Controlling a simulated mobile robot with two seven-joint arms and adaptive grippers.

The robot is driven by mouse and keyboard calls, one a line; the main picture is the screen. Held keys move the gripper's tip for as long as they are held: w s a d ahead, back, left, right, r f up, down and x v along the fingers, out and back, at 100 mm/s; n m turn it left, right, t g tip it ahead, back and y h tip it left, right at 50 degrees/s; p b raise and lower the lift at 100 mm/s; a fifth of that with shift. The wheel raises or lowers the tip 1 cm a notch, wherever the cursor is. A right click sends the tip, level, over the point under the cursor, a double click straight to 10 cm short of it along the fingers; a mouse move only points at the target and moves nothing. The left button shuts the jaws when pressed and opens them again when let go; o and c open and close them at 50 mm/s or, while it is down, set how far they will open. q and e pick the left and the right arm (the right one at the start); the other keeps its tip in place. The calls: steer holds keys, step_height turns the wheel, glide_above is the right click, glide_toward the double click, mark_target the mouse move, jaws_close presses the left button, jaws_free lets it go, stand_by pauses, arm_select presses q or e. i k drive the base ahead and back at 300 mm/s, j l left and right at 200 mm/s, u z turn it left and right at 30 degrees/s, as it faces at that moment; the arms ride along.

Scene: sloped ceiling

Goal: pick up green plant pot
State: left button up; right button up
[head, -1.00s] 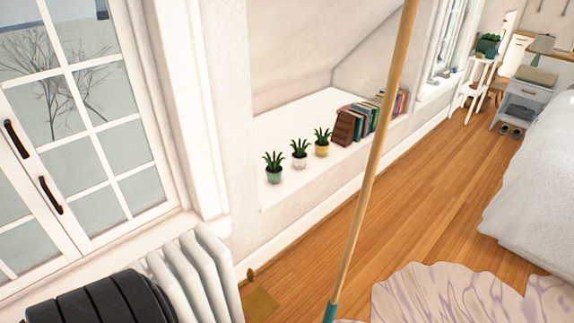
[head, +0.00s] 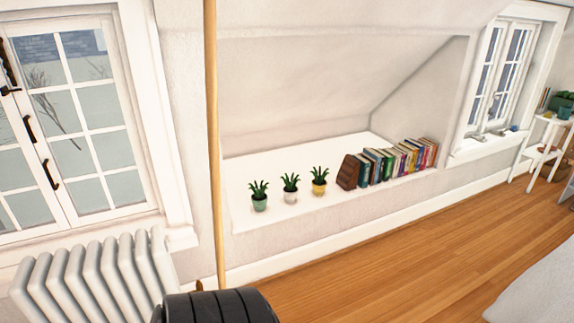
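The green plant pot (head: 260,206) holds a spiky green plant and stands upright on the white alcove ledge (head: 275,218). It is the leftmost of three similar potted plants in the head view. The white pot (head: 291,197) and the yellow pot (head: 320,189) stand to its right with gaps between them. Nothing covers the green pot. Neither of my grippers is in view.
A row of books (head: 395,162) stands right of the pots. A thin wooden pole (head: 213,130) rises in front of the wall, left of the pots. A white radiator (head: 95,280) is at lower left. The wooden floor (head: 400,265) is clear before the ledge.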

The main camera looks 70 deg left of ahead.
mark_target(259, 199)
steer(key=i+j+u, duration=0.15)
steer(key=i+u, duration=0.3)
steer(key=i+l+u, duration=0.1)
steer(key=i+u, duration=0.4)
steer(key=i, duration=0.15)
steer(key=i+l+u, duration=0.3)
steer(key=i+u, duration=0.15)
steer(key=i, duration=0.15)
